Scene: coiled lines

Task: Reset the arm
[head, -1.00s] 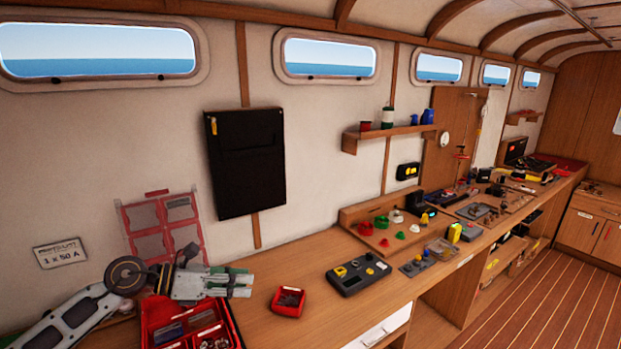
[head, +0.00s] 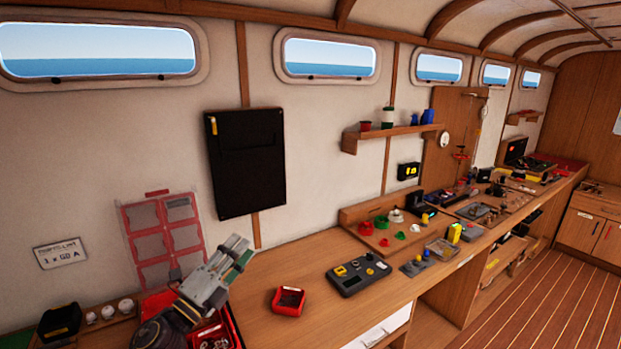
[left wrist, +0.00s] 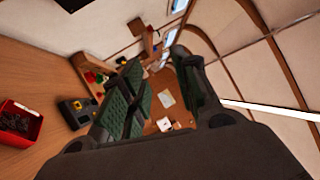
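My left gripper (head: 238,258) stands over the left end of the bench, tilted up and to the right, in front of the red case. In the left wrist view, its two green-padded fingers (left wrist: 158,92) are apart with nothing between them. The red case (head: 218,331) is partly hidden behind my left arm; its clear, red-framed lid (head: 163,240) stands up against the wall. My right gripper is in neither view.
A small red bin (head: 288,301) with dark parts sits right of my gripper and shows in the left wrist view (left wrist: 18,122). A dark control box (head: 358,274) lies farther right. Several white round pieces (head: 108,312) stand at the left. Bench space between case and bin is clear.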

